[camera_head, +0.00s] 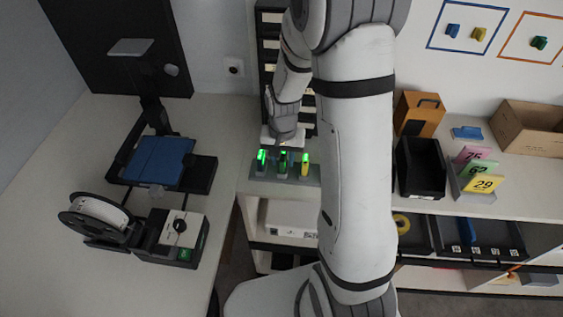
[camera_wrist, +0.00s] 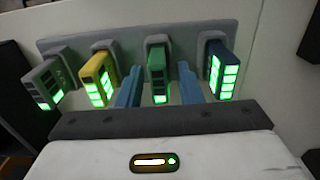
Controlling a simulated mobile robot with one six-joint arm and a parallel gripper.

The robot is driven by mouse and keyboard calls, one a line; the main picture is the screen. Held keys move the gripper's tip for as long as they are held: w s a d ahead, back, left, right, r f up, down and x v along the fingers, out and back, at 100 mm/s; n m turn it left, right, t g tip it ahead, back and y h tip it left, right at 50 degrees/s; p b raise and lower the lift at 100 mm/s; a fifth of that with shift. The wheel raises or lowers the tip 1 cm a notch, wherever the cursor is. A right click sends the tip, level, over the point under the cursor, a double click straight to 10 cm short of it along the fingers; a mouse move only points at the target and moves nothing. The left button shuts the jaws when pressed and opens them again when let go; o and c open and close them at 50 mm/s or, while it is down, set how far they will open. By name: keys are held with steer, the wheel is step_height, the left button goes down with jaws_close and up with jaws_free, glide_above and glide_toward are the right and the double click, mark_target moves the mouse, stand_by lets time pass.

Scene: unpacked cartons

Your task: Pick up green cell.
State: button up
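The green cell (camera_wrist: 158,79) stands in a grey charging rack (camera_wrist: 130,50), with lit green bars on its face. In the wrist view it is between a yellow cell (camera_wrist: 98,76) on the left and a blue cell (camera_wrist: 222,70) on the right. My gripper (camera_wrist: 160,69) is open, its two blue fingers on either side of the green cell. A gap shows on both sides, so it is not clamped. In the head view the green cell (camera_head: 283,163) is just below my gripper (camera_head: 281,144), whose fingertips are hard to make out.
A grey cell (camera_wrist: 46,85) is at the rack's left end in the wrist view. A 3D printer (camera_head: 160,160) and a filament spool (camera_head: 97,221) occupy the left table. A black bin (camera_head: 420,167) and numbered cards (camera_head: 484,184) are on the right counter.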

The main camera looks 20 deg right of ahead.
mark_target(283, 156)
jaws_close()
stand_by(0.4)
step_height(283, 156, up, 10)
steer(key=shift+r+b, duration=0.1)
steer(key=shift+b, duration=0.65)
